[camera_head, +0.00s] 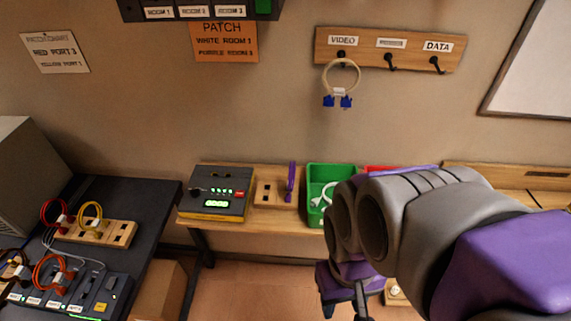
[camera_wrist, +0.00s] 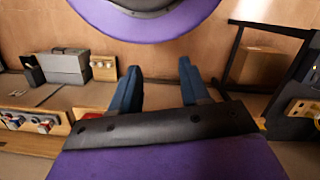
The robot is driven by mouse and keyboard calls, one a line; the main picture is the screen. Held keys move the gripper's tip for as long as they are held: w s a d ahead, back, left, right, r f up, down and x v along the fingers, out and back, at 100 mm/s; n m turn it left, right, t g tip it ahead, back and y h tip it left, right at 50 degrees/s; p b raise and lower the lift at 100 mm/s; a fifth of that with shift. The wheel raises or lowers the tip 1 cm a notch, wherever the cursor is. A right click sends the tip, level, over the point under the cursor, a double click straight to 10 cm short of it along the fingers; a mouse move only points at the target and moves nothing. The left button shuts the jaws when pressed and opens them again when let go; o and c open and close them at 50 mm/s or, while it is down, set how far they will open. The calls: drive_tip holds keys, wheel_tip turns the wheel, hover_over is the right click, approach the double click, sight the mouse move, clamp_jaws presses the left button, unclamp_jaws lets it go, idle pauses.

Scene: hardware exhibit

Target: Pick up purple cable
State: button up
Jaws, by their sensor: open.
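A thin upright purple piece, which looks like the purple cable (camera_head: 291,180), stands at the right end of a wooden socket block (camera_head: 268,193) on the wooden shelf. Its lower end is at the block; I cannot tell how it is plugged in. My gripper (camera_head: 345,307) hangs low, in front of and to the right of the block, partly cut off by the frame's bottom edge. In the wrist view my gripper (camera_wrist: 158,78) has its two blue-grey fingers apart with nothing between them. I cannot make out the purple cable in the wrist view.
A keypad box (camera_head: 216,192) stands left of the block, and a green bin (camera_head: 322,178) with a white cable stands right. My arm hides the shelf's right part. A black table (camera_head: 150,205) with red and yellow cables is at left. A cable loop (camera_head: 340,78) hangs above.

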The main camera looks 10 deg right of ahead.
drive_tip(key=w+a+r+m+t+y, duration=0.1)
drive_tip(key=w+m+t+y, duration=0.15)
drive_tip(key=w, duration=1.65)
drive_tip(key=m+t+p, duration=0.1)
drive_tip(key=m+t, duration=0.1)
drive_tip(key=t, duration=0.3)
approach(293, 167)
drive_tip(key=shift+g+h, duration=0.25)
drive_tip(key=shift+h, duration=0.2)
drive_tip(key=x, duration=0.2)
drive_tip(key=b+x, duration=0.1)
drive_tip(key=x, duration=0.5)
drive_tip(key=shift+w+a+r+b, duration=0.2)
drive_tip(key=shift+w+a+b, duration=0.05)
drive_tip(key=shift+a+b, duration=0.1)
drive_tip(key=shift+w+b+x, duration=0.25)
drive_tip(key=shift+b+x, duration=0.3)
drive_tip(key=shift+x, duration=2.2)
drive_tip(key=shift+d+r, duration=0.15)
drive_tip(key=shift+r, duration=0.05)
drive_tip(key=shift+c, duration=0.4)
clamp_jaws()
